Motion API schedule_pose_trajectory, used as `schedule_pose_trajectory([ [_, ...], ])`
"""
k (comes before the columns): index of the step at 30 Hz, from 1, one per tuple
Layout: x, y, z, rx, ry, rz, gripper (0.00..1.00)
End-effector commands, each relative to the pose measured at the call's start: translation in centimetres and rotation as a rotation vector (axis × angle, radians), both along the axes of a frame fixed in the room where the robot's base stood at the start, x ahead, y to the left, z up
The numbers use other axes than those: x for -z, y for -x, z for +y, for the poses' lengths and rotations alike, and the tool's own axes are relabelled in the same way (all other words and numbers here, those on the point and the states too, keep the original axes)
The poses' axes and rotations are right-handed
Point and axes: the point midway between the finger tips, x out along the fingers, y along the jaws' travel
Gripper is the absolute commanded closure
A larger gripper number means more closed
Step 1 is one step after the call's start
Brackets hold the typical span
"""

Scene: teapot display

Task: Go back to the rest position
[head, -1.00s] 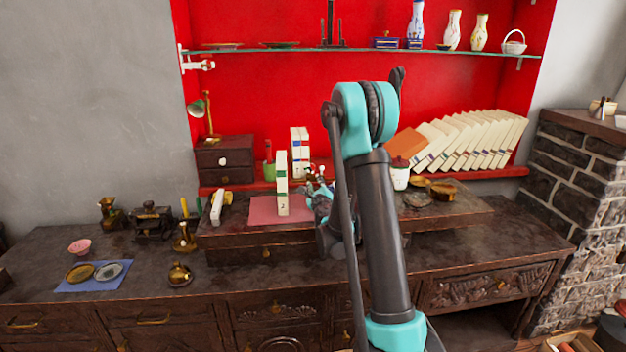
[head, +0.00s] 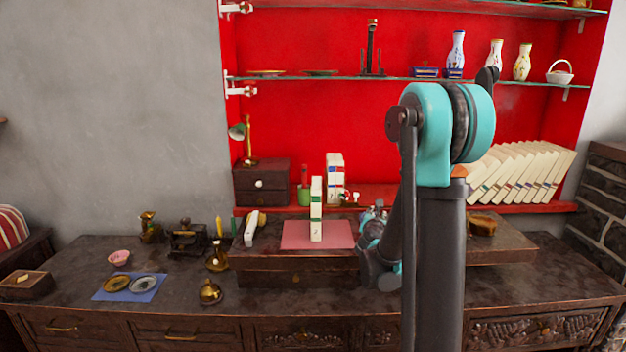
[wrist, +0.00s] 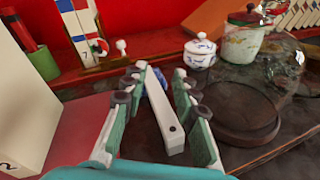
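My gripper (wrist: 160,76) shows in the wrist view with its fingertips apart, so it is open. A white bar with a dark hole (wrist: 162,115) shows between the fingers; I cannot tell whether it is part of my gripper. In the head view my gripper (head: 372,222) is low over the raised wooden top, just right of the pink mat (head: 290,236), partly hidden by my arm. A white book marked 2 (head: 317,225) stands upright on the mat, apart from my gripper. It also fills the left edge of the wrist view (wrist: 18,110).
A glass dome (wrist: 262,85), a lidded blue-and-white pot (wrist: 200,53) and a jar (wrist: 243,38) stand beyond my gripper. A row of leaning books (head: 525,172) is at the back right. A blue cloth with two dishes (head: 150,293) lies at left. Glass shelves (head: 340,78) hang above.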

Motion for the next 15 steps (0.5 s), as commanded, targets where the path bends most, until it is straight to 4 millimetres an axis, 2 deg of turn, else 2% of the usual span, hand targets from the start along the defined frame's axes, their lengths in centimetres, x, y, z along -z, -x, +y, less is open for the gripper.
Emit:
schedule_pose_trajectory([
  [3,0.5,4.2,-2.3,0.160,-0.371,-0.010,0.72],
  [7,2.3,9.1,-3.7,0.358,-0.774,-0.025,0.72],
  [11,4.7,14.6,-3.9,0.583,-1.154,-0.043,0.72],
  [15,7.6,20.9,-2.7,0.862,-1.528,-0.062,0.72],
])
